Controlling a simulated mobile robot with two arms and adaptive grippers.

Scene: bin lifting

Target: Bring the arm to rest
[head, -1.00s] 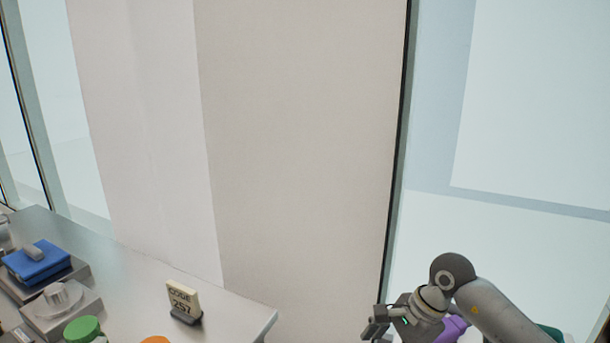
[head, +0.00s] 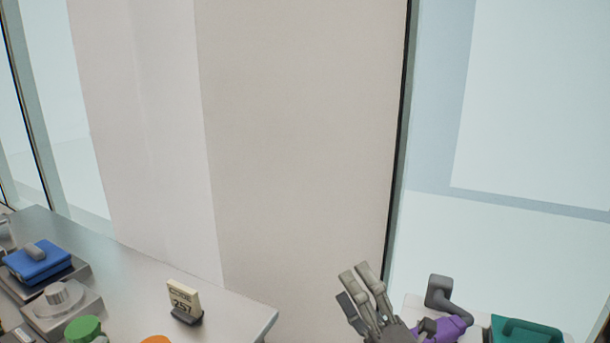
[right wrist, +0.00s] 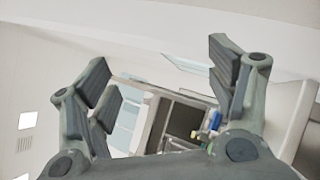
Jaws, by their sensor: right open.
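My right gripper (head: 358,292) is at the bottom of the head view, right of the table's corner. Its fingers point up and to the left, and nothing is between them. In the right wrist view the same gripper (right wrist: 165,85) shows its fingers wide apart and empty. My left gripper is in neither view.
A grey table (head: 233,313) at lower left bears a blue block (head: 37,262), a grey knob (head: 62,297), a green round thing (head: 84,329) and a code 257 sign (head: 185,300). Purple (head: 447,328) and teal (head: 525,331) things are at lower right. A pale wall (head: 300,140) stands behind.

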